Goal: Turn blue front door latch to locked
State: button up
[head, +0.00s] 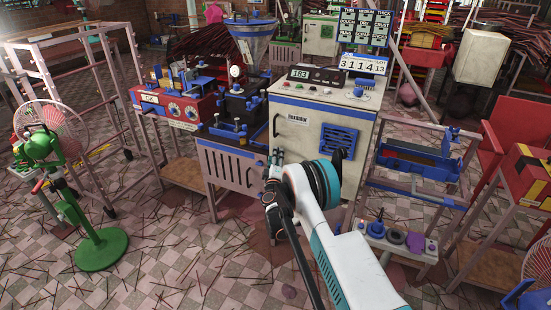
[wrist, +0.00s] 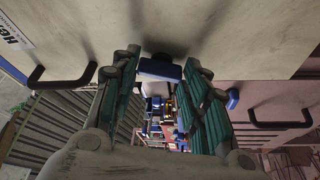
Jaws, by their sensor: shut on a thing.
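The blue front door latch (wrist: 160,69) shows at the top middle of the wrist view, against the pale cabinet face. My gripper (wrist: 163,78) has its teal-padded fingers on either side of it, closed in on it at their tips. In the head view my gripper (head: 276,157) is at the lower left of the white cabinet's front (head: 300,155). The latch cannot be made out there, and its turn angle is unclear.
A dark handle (wrist: 62,76) is left of my fingers; another handle (wrist: 280,124) and a blue knob (wrist: 232,99) are to the right. In the head view a blue vent (head: 338,140) is on the cabinet front.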

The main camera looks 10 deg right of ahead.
dwell(0.4)
jog(key=o, duration=1)
jog(key=shift+f, duration=0.1)
jog(key=shift+o, duration=0.2)
jog(key=v, duration=0.7)
jog(key=shift+s, duration=0.2)
